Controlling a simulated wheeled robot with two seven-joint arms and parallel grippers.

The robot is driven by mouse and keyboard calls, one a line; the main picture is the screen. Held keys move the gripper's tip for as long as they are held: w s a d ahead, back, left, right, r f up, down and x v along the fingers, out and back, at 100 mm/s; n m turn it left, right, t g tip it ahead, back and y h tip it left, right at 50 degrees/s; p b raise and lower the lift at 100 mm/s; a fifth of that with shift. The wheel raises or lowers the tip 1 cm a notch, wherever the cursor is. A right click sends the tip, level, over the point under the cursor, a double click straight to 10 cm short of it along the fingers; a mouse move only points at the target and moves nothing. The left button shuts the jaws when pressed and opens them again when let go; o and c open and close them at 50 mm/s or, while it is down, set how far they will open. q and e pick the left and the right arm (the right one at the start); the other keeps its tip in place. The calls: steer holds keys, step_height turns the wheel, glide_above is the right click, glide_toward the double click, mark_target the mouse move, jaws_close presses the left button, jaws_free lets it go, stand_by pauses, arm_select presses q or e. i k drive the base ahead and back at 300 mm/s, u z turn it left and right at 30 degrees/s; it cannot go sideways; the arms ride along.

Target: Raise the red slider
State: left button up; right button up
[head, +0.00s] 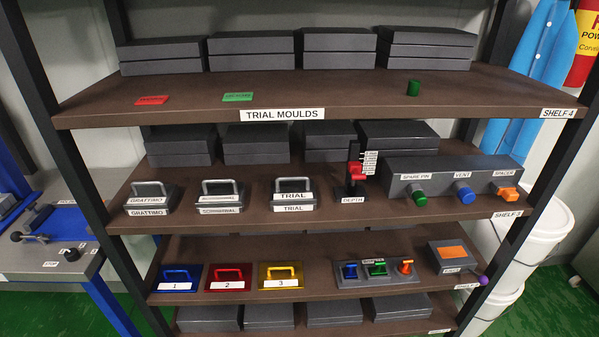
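The red slider (356,170) is on a black upright post (353,183) on the middle shelf, just right of centre. The post stands on a base labelled DEPTH (353,200). Small white labels (371,161) run up beside the post, and the slider sits next to their lower part, below the top of the post. Neither of my grippers is in view, and nothing touches the slider.
A block labelled TRIAL (293,208) with a handle stands left of the post. A grey box with SPARE PIN, VENT and SPACER (454,171) stands close on its right. Dark boxes (327,133) stand behind. The upper shelf's front edge (327,113) is above.

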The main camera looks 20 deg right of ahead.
mark_target(354, 167)
steer(key=u, duration=0.55)
steer(key=i, duration=0.9)
steer(key=z, duration=1.3)
